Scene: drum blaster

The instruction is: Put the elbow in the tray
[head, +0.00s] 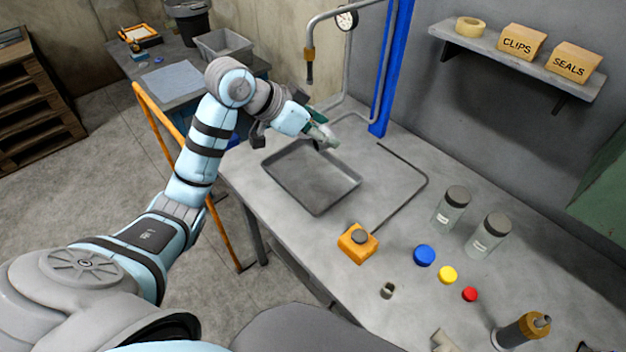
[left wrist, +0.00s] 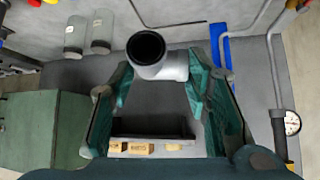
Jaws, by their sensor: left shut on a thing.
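My left gripper (head: 320,132) is shut on the elbow (left wrist: 172,66), a pale grey bent pipe with a dark round opening. In the left wrist view the elbow sits between the green fingertips of the gripper (left wrist: 160,82). In the head view the elbow (head: 327,141) is small and partly hidden by the fingers. The tray (head: 318,213) is a shallow grey rectangle on the workbench. It looks empty. The gripper and elbow appear over or just beyond its far right edge; the exact height is hard to tell. My right gripper is not in view.
An orange button box (head: 358,243) stands near the tray's front corner. Glass jars (head: 449,212), a blue cap (head: 424,255), a yellow cap (head: 448,275) and a red cap (head: 470,294) are to the right. A hanging pipe (head: 309,50) and blue post (head: 388,75) stand behind.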

